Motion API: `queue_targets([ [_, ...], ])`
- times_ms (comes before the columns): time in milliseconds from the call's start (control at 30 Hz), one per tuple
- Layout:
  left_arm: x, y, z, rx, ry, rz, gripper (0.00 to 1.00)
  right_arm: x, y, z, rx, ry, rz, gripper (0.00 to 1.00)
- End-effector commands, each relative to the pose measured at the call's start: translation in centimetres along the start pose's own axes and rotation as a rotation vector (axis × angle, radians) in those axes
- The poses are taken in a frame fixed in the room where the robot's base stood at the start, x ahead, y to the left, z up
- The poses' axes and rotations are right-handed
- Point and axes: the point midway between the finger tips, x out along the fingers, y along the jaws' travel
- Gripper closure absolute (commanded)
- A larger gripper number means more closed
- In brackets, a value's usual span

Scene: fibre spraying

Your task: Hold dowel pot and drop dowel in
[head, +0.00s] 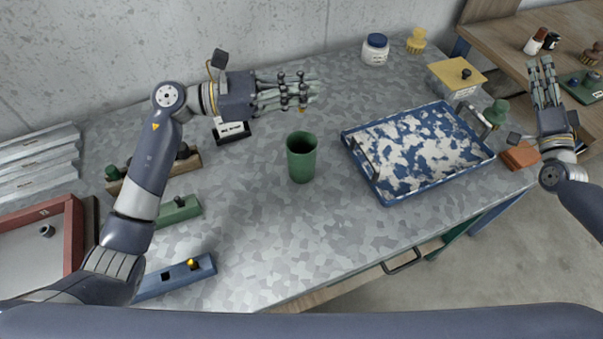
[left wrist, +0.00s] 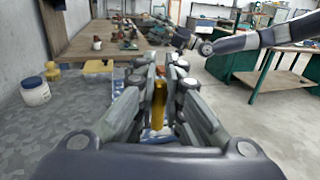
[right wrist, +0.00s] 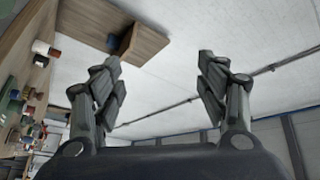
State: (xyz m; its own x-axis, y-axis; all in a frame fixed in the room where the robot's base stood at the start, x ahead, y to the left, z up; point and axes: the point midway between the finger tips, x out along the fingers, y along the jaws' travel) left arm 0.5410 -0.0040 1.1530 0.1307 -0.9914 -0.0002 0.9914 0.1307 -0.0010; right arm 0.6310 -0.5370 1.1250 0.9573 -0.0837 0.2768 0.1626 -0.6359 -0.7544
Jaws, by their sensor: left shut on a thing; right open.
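The green dowel pot (head: 301,165) stands upright on the grey mottled table, left of the tray, its dark mouth facing up. My left gripper (head: 304,91) is above and behind the pot in the head view, apart from it. It is shut on a yellow-brown dowel (left wrist: 158,103), which shows between its fingers in the left wrist view; in the head view the fingers hide most of it. My right gripper (head: 541,72) is open and empty at the far right, away from the pot. Its spread fingers (right wrist: 157,78) show nothing between them in the right wrist view.
A blue tray (head: 383,198) with a patchy white surface lies right of the pot. A blue-lidded jar (head: 375,50) and a yellow-lidded box (head: 456,75) stand at the back. Several wooden and coloured blocks, including a blue one (head: 176,278), lie left. The table before the pot is clear.

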Motion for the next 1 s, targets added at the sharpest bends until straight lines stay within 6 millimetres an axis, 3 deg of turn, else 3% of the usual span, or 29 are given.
queue_targets([
  [33, 0.0, 0.0, 0.0, 0.0, 0.0, 0.0, 1.0, 0.8, -3.1, 0.9, 0.012, 0.0, -0.074, 0.33],
  [267, 0.0, 0.0, 0.0, 0.0, 0.0, 0.0, 1.0, 1.2, -16.3, 4.6, 0.072, -0.004, -0.407, 0.33],
  [433, 0.0, 0.0, 0.0, 0.0, 0.0, 0.0, 1.0, -1.4, -25.6, 7.9, 0.121, -0.005, -0.649, 0.33],
  [500, 0.0, 0.0, 0.0, 0.0, -0.001, 0.0, 1.0, -3.3, -28.3, 10.6, 0.108, 0.007, -0.712, 0.33],
  [700, 0.0, 0.0, 0.0, 0.0, 0.0, 0.0, 1.0, -6.7, -29.2, 17.4, -0.051, 0.07, -0.671, 0.33],
  [1000, 0.0, 0.0, 0.0, 0.0, -0.001, 0.0, 1.0, -11.4, -30.0, 25.3, -0.318, 0.136, -0.54, 0.33],
])
